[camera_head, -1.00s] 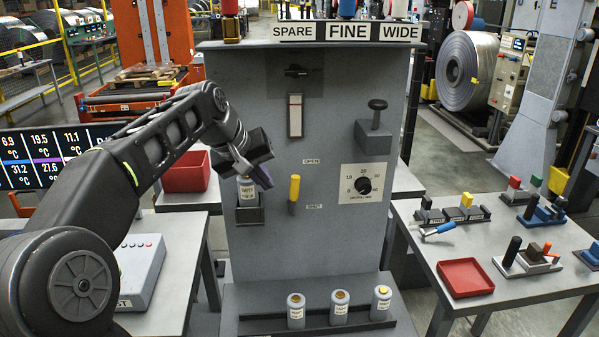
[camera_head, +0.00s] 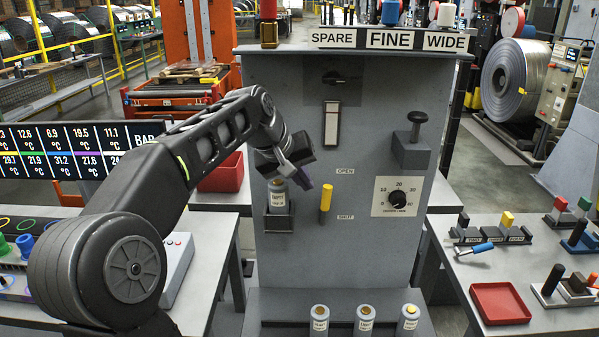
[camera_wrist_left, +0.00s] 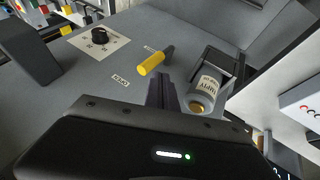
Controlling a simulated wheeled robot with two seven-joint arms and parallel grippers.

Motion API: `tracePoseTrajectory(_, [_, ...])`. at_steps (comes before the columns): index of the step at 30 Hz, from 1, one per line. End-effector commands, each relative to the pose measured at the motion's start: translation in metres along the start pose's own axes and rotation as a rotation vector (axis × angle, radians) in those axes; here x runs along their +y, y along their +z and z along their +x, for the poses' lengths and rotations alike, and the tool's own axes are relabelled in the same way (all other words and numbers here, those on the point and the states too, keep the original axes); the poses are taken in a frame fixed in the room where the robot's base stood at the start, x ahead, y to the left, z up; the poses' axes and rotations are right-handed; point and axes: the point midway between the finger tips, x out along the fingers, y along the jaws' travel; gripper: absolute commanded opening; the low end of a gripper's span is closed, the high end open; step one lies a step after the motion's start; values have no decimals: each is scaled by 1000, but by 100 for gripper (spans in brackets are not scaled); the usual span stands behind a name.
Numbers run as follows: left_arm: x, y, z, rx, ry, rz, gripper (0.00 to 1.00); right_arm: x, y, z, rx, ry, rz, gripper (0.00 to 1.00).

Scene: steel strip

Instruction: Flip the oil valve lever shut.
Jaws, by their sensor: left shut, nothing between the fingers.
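The oil valve lever (camera_head: 326,197) has a yellow handle on the grey panel, between the OPEN label (camera_head: 345,171) above and the SHUT label (camera_head: 345,217) below. Its yellow end points up toward OPEN. In the wrist view the lever (camera_wrist_left: 152,63) lies just beyond my fingertips, its grey pivot farther away. My left gripper (camera_head: 303,184) is shut and empty, just left of the lever's upper end. Its closed fingers also show in the wrist view (camera_wrist_left: 167,92). A small gap seems to separate them from the handle; contact is hard to tell. My right gripper is not in view.
A bottle (camera_head: 278,194) stands in a holder just left of the lever, under my gripper. A dial (camera_head: 398,198) and a black-knobbed lever (camera_head: 412,140) are to the right. Several bottles stand on the ledge below. The panel around the lever is clear on its right.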

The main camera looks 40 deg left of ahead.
Motion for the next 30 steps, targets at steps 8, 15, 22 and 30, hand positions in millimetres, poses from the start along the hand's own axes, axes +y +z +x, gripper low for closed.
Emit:
tracePoseTrajectory(8, [0,0,42,-2,-2,0,0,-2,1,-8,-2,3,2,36])
tracePoseTrajectory(15, [0,0,53,1,-1,1,0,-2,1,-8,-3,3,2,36])
tracePoseTrajectory(22, [0,0,52,1,-1,1,0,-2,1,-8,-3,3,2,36])
tracePoseTrajectory(30, [-2,6,47,1,-25,15,0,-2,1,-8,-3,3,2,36])
